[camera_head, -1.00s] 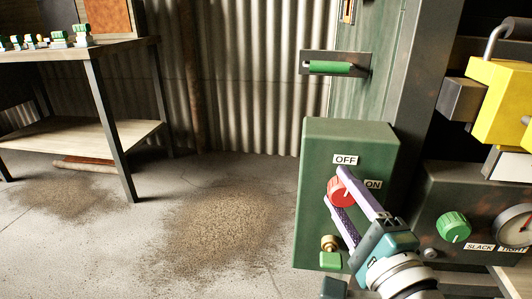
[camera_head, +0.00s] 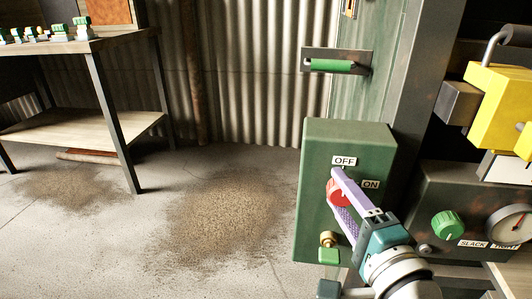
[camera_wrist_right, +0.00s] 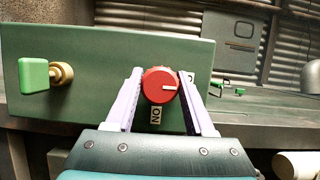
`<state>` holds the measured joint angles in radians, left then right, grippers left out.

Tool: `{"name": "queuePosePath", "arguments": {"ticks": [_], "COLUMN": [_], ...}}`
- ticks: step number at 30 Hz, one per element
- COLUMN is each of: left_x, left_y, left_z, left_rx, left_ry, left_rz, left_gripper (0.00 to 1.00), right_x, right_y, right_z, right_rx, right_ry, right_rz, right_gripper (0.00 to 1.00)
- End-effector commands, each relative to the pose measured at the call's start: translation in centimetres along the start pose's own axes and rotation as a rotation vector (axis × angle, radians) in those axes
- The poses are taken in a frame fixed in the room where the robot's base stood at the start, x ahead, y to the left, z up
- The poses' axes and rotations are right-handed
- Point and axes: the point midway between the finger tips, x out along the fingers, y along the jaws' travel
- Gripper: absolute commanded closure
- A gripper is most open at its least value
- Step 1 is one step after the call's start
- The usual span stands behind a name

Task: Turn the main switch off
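The main switch is a red knob (camera_head: 338,194) on the front of a green box (camera_head: 318,175). An OFF label (camera_head: 344,161) is above it and an ON label (camera_head: 370,184) is to its right. My right gripper (camera_head: 336,178) comes from the lower right, with its purple fingers on either side of the knob. In the right wrist view, the knob (camera_wrist_right: 158,88) sits between the fingertips, which appear to touch it. Its white mark points right, towards a label mostly hidden by the finger; the ON label (camera_wrist_right: 156,115) is below. My left gripper is not in view.
A brass key-like fitting with a green handle (camera_head: 329,255) is low on the box. A panel with a green knob (camera_head: 447,225) and a gauge (camera_head: 511,226) stands right. A yellow block (camera_head: 496,100) is above it. A workbench (camera_head: 70,47) stands left; the floor between is clear.

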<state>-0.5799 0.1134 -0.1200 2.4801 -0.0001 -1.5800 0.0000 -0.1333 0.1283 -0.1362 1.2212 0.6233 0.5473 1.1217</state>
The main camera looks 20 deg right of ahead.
Motion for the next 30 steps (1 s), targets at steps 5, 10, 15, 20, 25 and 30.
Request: {"name": "queuePosePath", "arguments": {"ticks": [5, 10, 15, 20, 25, 30], "left_x": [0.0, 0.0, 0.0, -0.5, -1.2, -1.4], "left_y": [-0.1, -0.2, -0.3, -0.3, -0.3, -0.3], "left_z": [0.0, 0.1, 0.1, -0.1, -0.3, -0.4], "left_rx": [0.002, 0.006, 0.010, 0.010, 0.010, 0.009], "left_ry": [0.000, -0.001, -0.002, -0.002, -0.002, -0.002], "left_rz": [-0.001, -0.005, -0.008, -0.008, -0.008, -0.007], "left_gripper": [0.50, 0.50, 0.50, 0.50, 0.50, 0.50], "right_x": [0.0, 0.0, -0.1, -1.6, -5.1, -8.2], "right_y": [0.0, 0.0, 0.0, 0.0, -0.1, 0.0], "right_z": [0.0, 0.0, 0.0, 0.0, 0.0, 0.0], "right_rx": [-0.003, -0.002, -0.001, -0.001, -0.001, -0.001], "right_ry": [-0.001, -0.001, -0.001, -0.002, -0.002, -0.002], "right_rz": [0.001, 0.000, 0.001, 0.004, 0.005, 0.004], "right_gripper": [0.27, 0.17, 0.17, 0.17, 0.17, 0.17]}}
